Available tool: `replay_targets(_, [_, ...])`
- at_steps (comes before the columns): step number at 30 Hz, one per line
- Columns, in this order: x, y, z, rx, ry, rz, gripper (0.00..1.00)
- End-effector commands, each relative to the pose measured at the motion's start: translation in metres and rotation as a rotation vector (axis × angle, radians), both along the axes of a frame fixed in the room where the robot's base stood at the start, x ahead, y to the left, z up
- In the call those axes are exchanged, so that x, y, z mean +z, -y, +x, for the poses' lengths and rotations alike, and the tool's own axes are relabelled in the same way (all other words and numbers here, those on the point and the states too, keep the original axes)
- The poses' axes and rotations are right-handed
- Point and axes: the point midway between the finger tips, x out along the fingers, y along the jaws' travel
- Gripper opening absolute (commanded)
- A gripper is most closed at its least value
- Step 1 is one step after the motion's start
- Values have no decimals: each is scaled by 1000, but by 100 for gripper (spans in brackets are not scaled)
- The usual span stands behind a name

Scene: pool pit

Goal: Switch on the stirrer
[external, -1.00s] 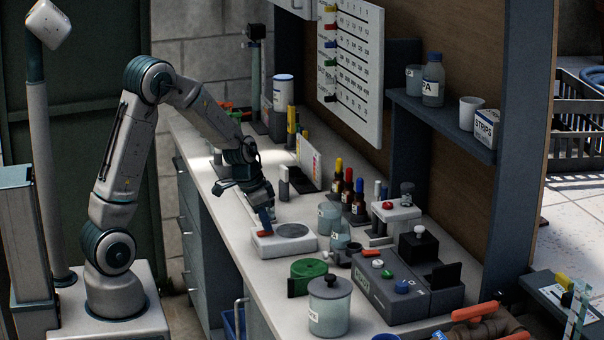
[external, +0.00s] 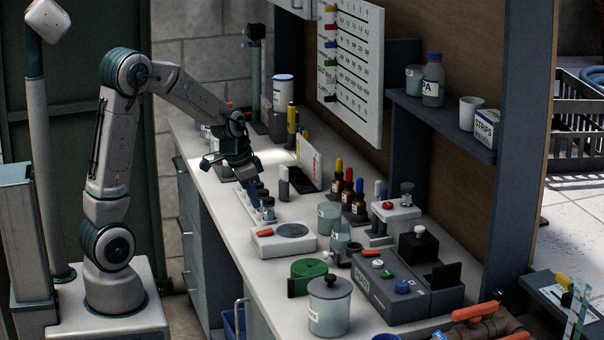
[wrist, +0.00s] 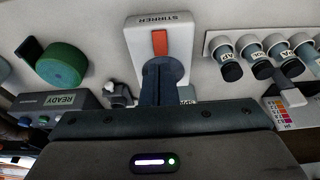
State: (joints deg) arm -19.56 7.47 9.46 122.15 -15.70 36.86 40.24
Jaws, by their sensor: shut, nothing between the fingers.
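The stirrer (external: 284,242) is a low white box with a round grey plate, on the bench. Its orange-red switch (external: 264,232) is on the left part of its top. In the wrist view the stirrer (wrist: 140,50) is labelled STIRRER, and the switch (wrist: 160,42) shows just beyond my fingertips. My gripper (external: 246,177) is shut and empty. It is above the bench, up and to the left of the stirrer, apart from it. In the wrist view my shut fingers (wrist: 162,72) cover much of the round plate. I cannot tell the switch's position.
A rack of white vials with dark caps (wrist: 263,55) stands beside the stirrer. A green round object (external: 309,268), a lidded jar (external: 329,305) and a grey READY device (external: 388,285) are nearer. Beakers (external: 329,215) and dropper bottles (external: 348,190) stand behind the stirrer.

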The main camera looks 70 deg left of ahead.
Motion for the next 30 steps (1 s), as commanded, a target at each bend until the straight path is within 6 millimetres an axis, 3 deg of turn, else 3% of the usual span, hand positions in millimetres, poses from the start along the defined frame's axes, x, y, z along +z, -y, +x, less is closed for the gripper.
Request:
replay_targets(6, [38,-1,-13,0,5,3,0])
replay_targets(12, [59,-1,-21,0,1,1,0])
replay_targets(30, [61,0,-17,0,25,3,0])
